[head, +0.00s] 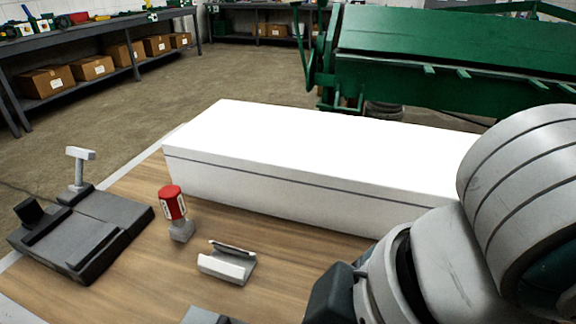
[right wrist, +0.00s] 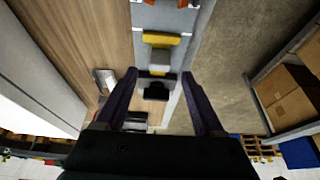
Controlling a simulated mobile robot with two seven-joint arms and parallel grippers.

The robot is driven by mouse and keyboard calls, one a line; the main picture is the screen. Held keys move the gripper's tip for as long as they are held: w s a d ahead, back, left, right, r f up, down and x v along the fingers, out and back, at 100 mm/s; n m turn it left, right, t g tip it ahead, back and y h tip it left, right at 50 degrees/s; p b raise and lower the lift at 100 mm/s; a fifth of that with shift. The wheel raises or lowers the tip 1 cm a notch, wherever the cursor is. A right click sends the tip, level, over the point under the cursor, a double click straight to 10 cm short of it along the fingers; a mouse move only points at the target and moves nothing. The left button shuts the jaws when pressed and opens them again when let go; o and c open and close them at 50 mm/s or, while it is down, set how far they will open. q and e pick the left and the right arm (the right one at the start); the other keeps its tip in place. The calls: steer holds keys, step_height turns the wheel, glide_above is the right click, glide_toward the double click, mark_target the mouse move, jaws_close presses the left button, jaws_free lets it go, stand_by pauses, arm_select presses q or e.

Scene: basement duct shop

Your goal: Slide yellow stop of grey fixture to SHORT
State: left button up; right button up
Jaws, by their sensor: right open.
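In the right wrist view, a grey fixture (right wrist: 176,20) runs down from the top edge. A yellow stop (right wrist: 165,39) lies across it, with a light grey block just below the yellow and dark parts further down. No SHORT marking can be read. My right gripper (right wrist: 159,76) is open, its two dark fingers apart on either side of the fixture's lower dark parts. The yellow stop is beyond the fingertips, and the fingers hold nothing. In the head view my right arm fills the lower right, but the fingers are hidden. My left gripper does not show.
On the wooden table (head: 130,258) stand a long white box (head: 300,160), a dark grey two-part device (head: 90,235), a red cylinder on a grey foot (head: 172,203) and a small white bracket (head: 228,264). A green machine (head: 450,60) and shelves with cardboard boxes (head: 92,68) stand behind.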

steer(key=b+x, duration=0.1)
steer(key=x, duration=0.4)
steer(key=shift+f, duration=0.1)
steer(key=shift+c, duration=0.2)
jaws_close()
stand_by(1.0)
